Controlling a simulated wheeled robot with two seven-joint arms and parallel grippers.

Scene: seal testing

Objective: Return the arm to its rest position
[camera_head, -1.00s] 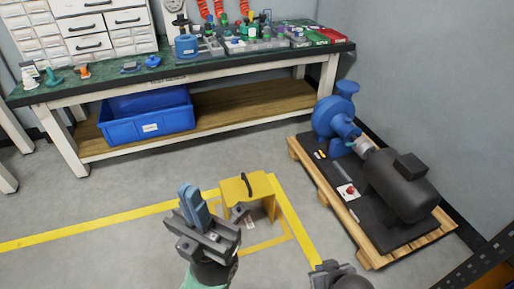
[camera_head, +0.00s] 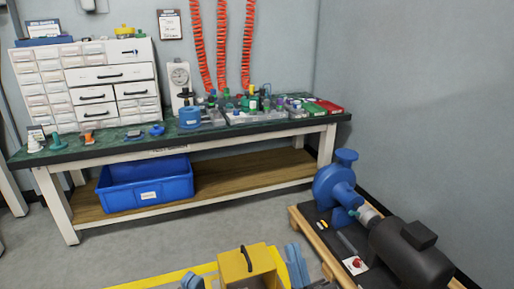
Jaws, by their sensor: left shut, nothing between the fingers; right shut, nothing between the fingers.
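My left gripper (camera_head: 192,281) shows only as blue fingertips at the bottom edge, left of the yellow box. It is shut and empty. My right gripper (camera_head: 297,266) shows its blue fingers at the bottom, just right of the yellow box in the picture. It is shut and empty. The rest of both grippers and most of both arms are below the frame.
A yellow box (camera_head: 233,266) with a black handle stands on the floor by yellow tape. The blue pump (camera_head: 333,188) and dark motor (camera_head: 408,255) sit on a pallet at right. The workbench (camera_head: 250,133) stands behind, with a blue bin (camera_head: 146,190) on its shelf.

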